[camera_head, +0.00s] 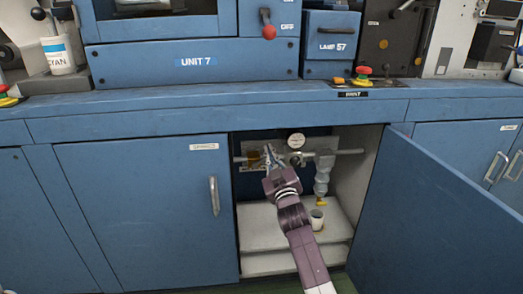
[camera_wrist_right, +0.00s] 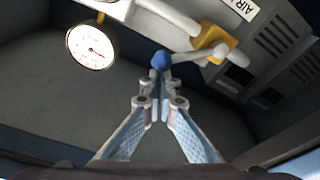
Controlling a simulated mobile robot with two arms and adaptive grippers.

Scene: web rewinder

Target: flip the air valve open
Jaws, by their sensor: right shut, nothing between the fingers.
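The air valve shows in the right wrist view as a yellow-brass body (camera_wrist_right: 214,42) on a white pipe, beside a label starting "AIR". A pale lever (camera_wrist_right: 192,57) runs from it to a blue tip (camera_wrist_right: 161,60). In the head view the valve body (camera_head: 253,158) sits on the pipe inside the open cabinet, just left of my right gripper (camera_head: 269,152). My right gripper also shows in the wrist view (camera_wrist_right: 161,80); its fingertips are together and empty, right at the blue tip. I cannot tell whether they touch it. My left gripper is out of view.
A round gauge (camera_head: 296,140) and a clear filter bowl (camera_head: 323,168) hang right of the valve. A small cup (camera_head: 316,220) stands on the cabinet shelf below. The open door (camera_head: 440,215) bounds the right side; a closed door (camera_head: 130,210) is on the left.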

